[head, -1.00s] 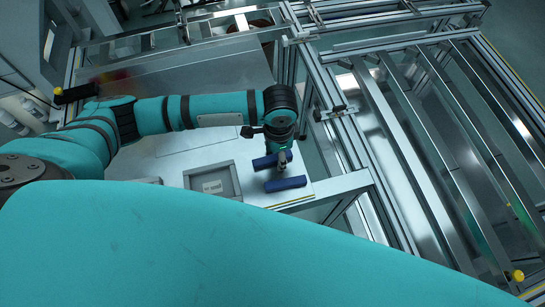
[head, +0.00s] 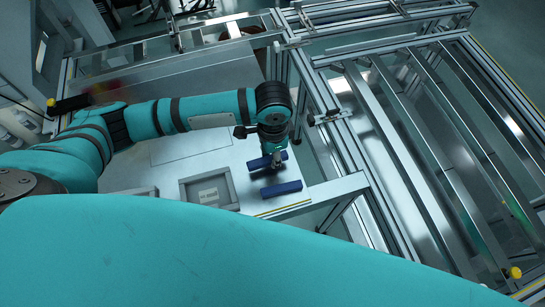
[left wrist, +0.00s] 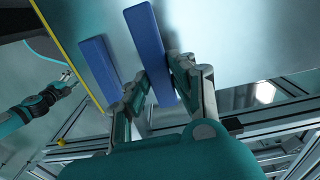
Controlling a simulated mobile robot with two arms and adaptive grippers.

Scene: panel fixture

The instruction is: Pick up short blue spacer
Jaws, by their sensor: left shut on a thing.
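Two blue spacers are in view at the near right corner of the grey table. My left gripper (head: 277,163) comes down from above onto the far blue spacer (head: 257,163) and is shut on it. In the left wrist view, the fingers (left wrist: 158,85) close on both sides of this spacer (left wrist: 147,38). The other blue spacer (head: 281,189) lies beside it on the table, apart from the gripper; it also shows in the left wrist view (left wrist: 98,66). My right gripper (left wrist: 66,75) seems to show small at the left of the left wrist view.
A grey square tray (head: 182,192) with a pale label inside stands left of the spacers. The table edge with a yellow strip (head: 284,207) is close to the near spacer. A metal frame rack (head: 420,150) fills the right side. The table behind the tray is clear.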

